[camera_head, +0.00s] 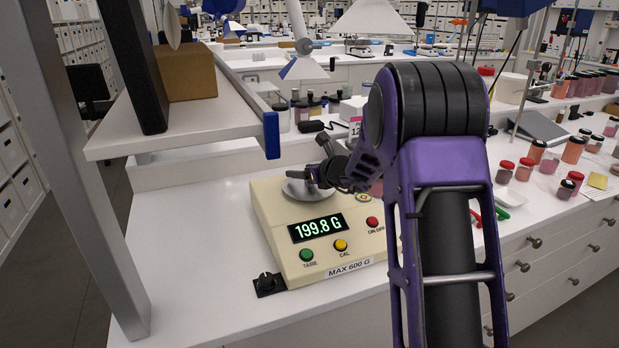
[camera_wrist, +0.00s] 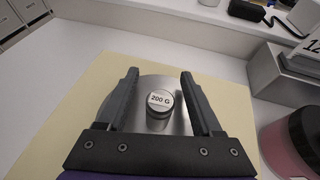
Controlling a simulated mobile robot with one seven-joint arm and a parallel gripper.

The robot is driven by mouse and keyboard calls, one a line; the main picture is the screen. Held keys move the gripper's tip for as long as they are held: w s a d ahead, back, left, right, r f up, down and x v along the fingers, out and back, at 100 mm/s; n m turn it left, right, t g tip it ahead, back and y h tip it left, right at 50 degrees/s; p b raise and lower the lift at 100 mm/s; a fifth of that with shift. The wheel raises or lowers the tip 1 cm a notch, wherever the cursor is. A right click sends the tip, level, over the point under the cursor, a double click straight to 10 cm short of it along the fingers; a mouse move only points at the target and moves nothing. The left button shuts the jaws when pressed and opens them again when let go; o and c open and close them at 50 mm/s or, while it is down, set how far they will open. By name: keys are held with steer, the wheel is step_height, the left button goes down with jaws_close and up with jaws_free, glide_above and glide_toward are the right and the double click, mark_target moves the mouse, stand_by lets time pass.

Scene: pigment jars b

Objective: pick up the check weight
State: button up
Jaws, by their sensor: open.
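The check weight (camera_wrist: 159,108) is a small metal cylinder with a white top label reading "200 G". It stands upright on the round metal pan (camera_head: 294,189) of a cream scale (camera_head: 318,266). The scale display (camera_head: 317,228) reads 199.8 G. In the wrist view my gripper (camera_wrist: 160,76) is open, with one finger on each side of the weight and a visible gap on both sides. In the head view my gripper (camera_head: 310,174) is over the pan, and it hides most or all of the weight there.
A white shelf (camera_head: 190,122) on a metal post overhangs the bench left of the scale, with a cardboard box (camera_head: 187,72) on it. A black box (camera_wrist: 247,10) sits behind the scale. A pink jar (camera_wrist: 296,140) stands to the right. Several red-lidded jars stand farther right.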

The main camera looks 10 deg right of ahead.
jaws_close()
steer(key=shift+r, duration=0.1)
stand_by(0.3)
